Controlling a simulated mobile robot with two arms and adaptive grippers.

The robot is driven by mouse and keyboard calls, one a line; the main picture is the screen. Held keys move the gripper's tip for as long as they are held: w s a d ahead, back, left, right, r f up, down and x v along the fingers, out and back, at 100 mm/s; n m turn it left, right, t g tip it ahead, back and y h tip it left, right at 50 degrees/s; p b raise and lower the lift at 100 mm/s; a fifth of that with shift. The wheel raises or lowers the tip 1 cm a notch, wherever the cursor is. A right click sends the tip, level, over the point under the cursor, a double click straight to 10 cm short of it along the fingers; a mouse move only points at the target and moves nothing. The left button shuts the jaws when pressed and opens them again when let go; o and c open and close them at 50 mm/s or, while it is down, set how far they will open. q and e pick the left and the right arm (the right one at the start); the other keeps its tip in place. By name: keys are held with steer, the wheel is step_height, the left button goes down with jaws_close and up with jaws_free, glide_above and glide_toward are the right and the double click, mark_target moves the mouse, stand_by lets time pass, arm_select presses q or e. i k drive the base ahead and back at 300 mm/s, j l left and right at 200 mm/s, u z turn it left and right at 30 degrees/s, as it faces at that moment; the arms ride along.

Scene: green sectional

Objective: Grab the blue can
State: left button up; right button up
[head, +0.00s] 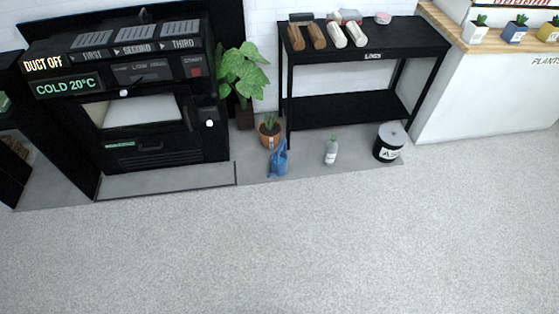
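A blue can (279,161), shaped like a watering can, stands on the grey floor strip in the middle of the head view. Neither of my grippers shows in the head view.
A black machine (145,120) stands at left. A black table (400,38) stands behind. The pale floor (300,245) in front is clear.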

mark_target(278, 159)
steer(key=i+l+u, duration=0.3)
steer(key=i+l, duration=0.25)
steer(key=i, duration=0.15)
steer(key=i+l+u, duration=0.3)
steer(key=i+l, duration=0.3)
steer(key=l, duration=0.15)
